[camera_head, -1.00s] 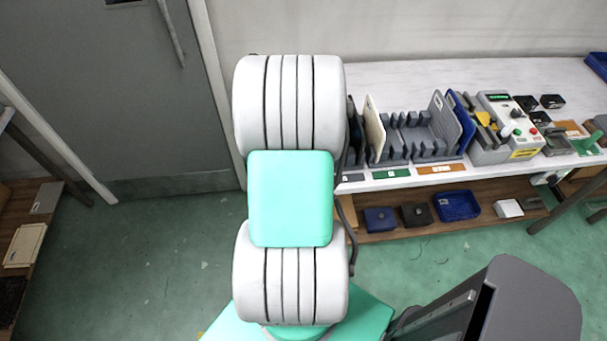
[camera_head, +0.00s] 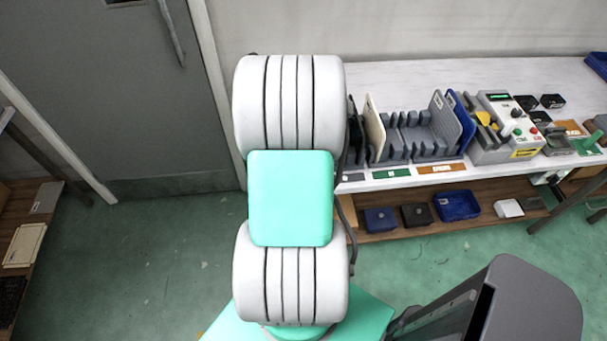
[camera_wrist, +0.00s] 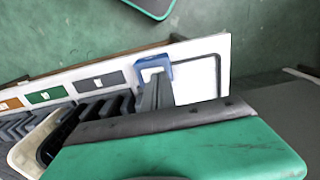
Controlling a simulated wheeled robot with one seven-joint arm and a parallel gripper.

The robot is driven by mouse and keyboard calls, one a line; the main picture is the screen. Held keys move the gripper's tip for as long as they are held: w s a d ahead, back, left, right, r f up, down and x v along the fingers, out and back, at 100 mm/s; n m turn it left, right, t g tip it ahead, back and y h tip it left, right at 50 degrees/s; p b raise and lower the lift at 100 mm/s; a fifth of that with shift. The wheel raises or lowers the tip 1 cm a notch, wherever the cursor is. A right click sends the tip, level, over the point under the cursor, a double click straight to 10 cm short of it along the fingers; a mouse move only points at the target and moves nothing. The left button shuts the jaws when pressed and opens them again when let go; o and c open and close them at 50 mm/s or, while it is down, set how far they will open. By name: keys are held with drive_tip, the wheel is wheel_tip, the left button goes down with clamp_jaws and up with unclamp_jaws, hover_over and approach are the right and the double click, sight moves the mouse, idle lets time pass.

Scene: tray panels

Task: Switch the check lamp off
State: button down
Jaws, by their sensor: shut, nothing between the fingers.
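The check lamp cannot be made out for sure in either view. A pale control box (camera_head: 507,128) stands on the bench at the right in the head view. My gripper (camera_wrist: 155,88) shows in the wrist view as narrow grey fingers, shut and empty. They are over the bench end, beside or over a blue bracket-like piece (camera_wrist: 153,64); contact cannot be told. My arm hides this area in the head view.
A grey slotted rack (camera_head: 415,135) with upright panels stands left of the box. Coloured labels line the bench's front edge (camera_head: 385,184). Small bins, including a blue one (camera_head: 457,205), are on the lower shelf. Black boxes (camera_head: 552,101) and a green fixture (camera_head: 588,143) are farther right.

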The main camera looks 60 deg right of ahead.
drive_tip(key=shift+f+b, duration=0.5)
drive_tip(key=shift+f, duration=0.3)
drive_tip(key=shift+r+p, duration=2.6)
drive_tip(key=shift+r, duration=0.9)
